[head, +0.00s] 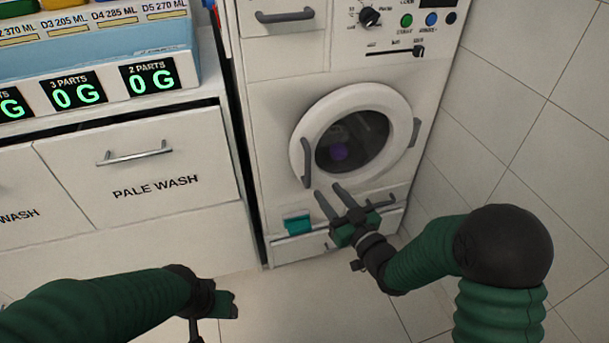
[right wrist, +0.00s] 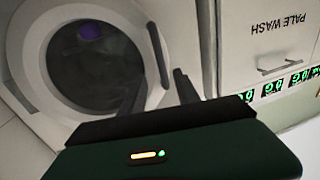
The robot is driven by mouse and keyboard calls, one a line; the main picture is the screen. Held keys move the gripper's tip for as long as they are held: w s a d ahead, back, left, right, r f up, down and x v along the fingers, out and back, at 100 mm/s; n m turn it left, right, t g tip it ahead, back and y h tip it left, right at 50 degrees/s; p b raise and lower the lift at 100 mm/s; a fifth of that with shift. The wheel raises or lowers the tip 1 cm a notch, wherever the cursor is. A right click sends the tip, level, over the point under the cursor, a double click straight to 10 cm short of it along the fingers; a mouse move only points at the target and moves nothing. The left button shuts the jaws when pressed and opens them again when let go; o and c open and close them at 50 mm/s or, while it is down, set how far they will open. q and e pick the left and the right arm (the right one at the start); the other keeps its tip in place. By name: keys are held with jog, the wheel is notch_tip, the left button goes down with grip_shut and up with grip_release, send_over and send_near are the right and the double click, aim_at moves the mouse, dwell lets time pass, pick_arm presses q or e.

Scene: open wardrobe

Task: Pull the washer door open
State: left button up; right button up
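The washer (head: 270,110) has a round white door (head: 393,100) with dark glass, which looks shut. Its dark vertical handle (head: 307,162) is on the door's left side. A purple item (head: 339,152) shows behind the glass. My right gripper (head: 328,189) is open and empty, its fingers pointing up near the handle's lower end. In the right wrist view, the handle (right wrist: 157,55) appears just beyond the gap between the fingertips (right wrist: 160,80); I see no clear contact. My left gripper (head: 222,303) is low, away from the washer, its fingers mostly hidden.
A white cabinet with a PALE WASH drawer (head: 140,180) stands left of the washer, with a scale display (head: 75,92) and coloured containers above. A tiled wall (head: 530,90) is close on the right. A teal item (head: 298,224) is at the washer's lower front. The floor (head: 300,300) ahead is clear.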

aim_at(309, 170)
jog(key=b+x, duration=0.3)
jog(key=x, duration=0.8)
jog(key=shift+a+f+b, duration=0.15)
jog(key=shift+b, duration=0.2)
jog(key=shift+w, duration=0.15)
jog(key=shift+c, duration=0.5)
grip_shut()
